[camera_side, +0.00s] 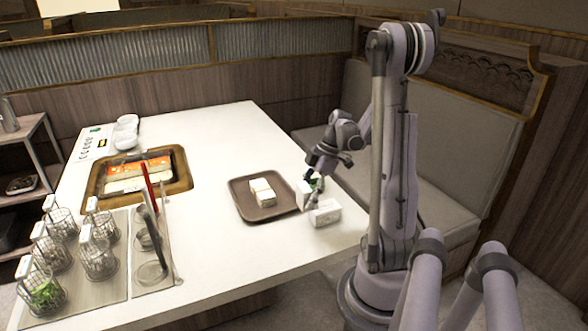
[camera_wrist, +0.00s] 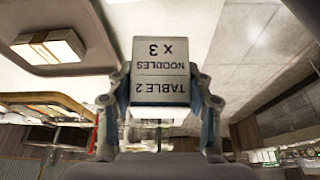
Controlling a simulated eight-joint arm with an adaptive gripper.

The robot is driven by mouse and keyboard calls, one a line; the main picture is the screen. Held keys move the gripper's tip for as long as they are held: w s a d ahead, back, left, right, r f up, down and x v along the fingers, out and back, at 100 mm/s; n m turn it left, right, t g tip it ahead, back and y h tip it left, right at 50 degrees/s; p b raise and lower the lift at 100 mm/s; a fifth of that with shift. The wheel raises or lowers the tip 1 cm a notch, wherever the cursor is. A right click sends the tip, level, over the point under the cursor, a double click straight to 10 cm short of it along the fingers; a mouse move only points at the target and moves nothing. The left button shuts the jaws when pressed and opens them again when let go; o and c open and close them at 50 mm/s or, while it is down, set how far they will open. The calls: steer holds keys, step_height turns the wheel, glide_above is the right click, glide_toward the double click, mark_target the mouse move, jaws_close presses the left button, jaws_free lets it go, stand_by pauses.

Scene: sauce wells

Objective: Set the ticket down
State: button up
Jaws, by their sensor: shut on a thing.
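The ticket (camera_wrist: 162,70) is a pale block printed "TABLE 2 NOODLES x 3", upside down in the wrist view. My gripper (camera_wrist: 160,108) is shut on it, with one finger on each side. In the side view my gripper (camera_side: 316,184) is low over the right end of the white table (camera_side: 215,245), just right of the brown tray (camera_side: 240,201). Two white blocks show there, one (camera_side: 303,192) by the fingers and one (camera_side: 326,212) nearer the camera. I cannot tell which is the held ticket, or whether it touches the table.
More white blocks (camera_side: 262,192) lie on the tray. A wood-framed sunken pan (camera_side: 178,177) with sauces is further left. Wire baskets (camera_side: 98,258) and a clear holder with tall utensils (camera_side: 152,250) stand at front left. The table's front middle is clear.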

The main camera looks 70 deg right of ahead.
steer(key=shift+s+a+n, duration=0.25)
steer(key=shift+a+n, duration=0.05)
steer(key=shift+a, duration=0.3)
steer(key=shift+w+a+f, duration=0.1)
steer(key=shift+a+f, duration=0.05)
steer(key=shift+a, duration=0.15)
steer(key=w+a+f, duration=0.1)
steer(key=w+f, duration=0.1)
steer(key=w, duration=0.1)
steer(key=w+a+f, duration=0.2)
steer(key=w, duration=0.1)
steer(key=w+a+f, duration=0.2)
steer(key=w, duration=0.1)
steer(key=shift+w+a+f, duration=0.25)
steer(key=shift+w+f, duration=0.1)
steer(key=shift+w, duration=0.05)
steer(key=shift+f, duration=2)
steer(key=o, duration=1.2)
steer(key=shift+r, duration=0.1)
